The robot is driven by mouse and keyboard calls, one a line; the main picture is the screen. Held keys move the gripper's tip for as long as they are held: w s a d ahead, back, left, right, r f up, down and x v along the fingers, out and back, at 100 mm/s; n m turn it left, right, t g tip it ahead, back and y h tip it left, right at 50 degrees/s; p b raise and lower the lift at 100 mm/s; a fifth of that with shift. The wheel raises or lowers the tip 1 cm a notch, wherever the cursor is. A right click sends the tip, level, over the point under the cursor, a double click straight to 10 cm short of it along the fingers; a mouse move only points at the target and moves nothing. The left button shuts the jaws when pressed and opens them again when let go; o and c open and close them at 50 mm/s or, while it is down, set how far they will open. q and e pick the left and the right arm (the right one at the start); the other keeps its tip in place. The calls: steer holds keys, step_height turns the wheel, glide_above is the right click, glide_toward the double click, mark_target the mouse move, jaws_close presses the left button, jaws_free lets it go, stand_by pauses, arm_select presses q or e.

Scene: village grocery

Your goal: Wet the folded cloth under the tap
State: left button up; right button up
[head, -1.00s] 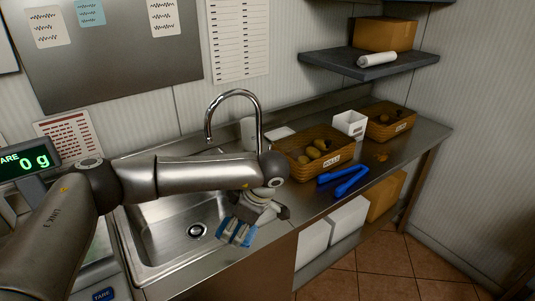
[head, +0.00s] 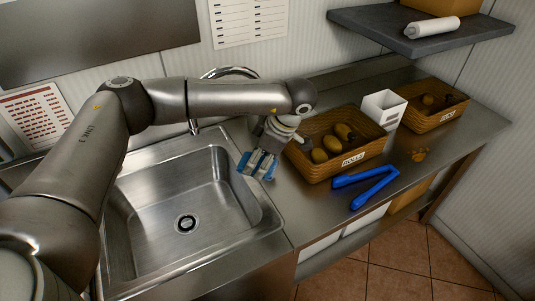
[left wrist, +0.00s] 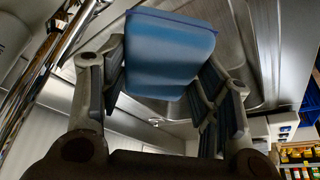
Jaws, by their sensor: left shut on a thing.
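My left gripper (head: 260,163) is shut on the folded blue cloth (head: 246,162), above the right rim of the sink. In the left wrist view the cloth (left wrist: 170,50) shows large between the fingers of the gripper (left wrist: 165,85). The steel sink (head: 128,215) has a drain near its middle, and no water shows in it. The curved tap (head: 194,127) stands behind the sink; my left arm hides part of it in the head view. The cloth is to the right of the tap's spout and apart from it. My right gripper is not in view.
A wicker basket of rolls (head: 318,174) stands close to the right of my gripper. Blue tongs (head: 366,186) lie in front of it. A white container (head: 383,109) and a second basket (head: 437,118) stand farther right. A grey shelf (head: 400,38) juts out above.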

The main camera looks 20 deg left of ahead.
mark_target(241, 159)
arm_select(q)
steer(key=shift+s+a+f, duration=0.1)
steer(key=shift+a+f, duration=0.15)
steer(key=shift+a, duration=0.7)
steer(key=a, duration=0.3)
steer(key=shift+s+a+f+p, duration=0.15)
steer(key=shift+s+f+p, duration=0.15)
steer(key=shift+f, duration=0.1)
steer(key=s+a+f, duration=0.1)
steer(key=a, duration=0.6)
steer(key=shift+s+f, duration=0.25)
steer(key=shift+s, duration=0.05)
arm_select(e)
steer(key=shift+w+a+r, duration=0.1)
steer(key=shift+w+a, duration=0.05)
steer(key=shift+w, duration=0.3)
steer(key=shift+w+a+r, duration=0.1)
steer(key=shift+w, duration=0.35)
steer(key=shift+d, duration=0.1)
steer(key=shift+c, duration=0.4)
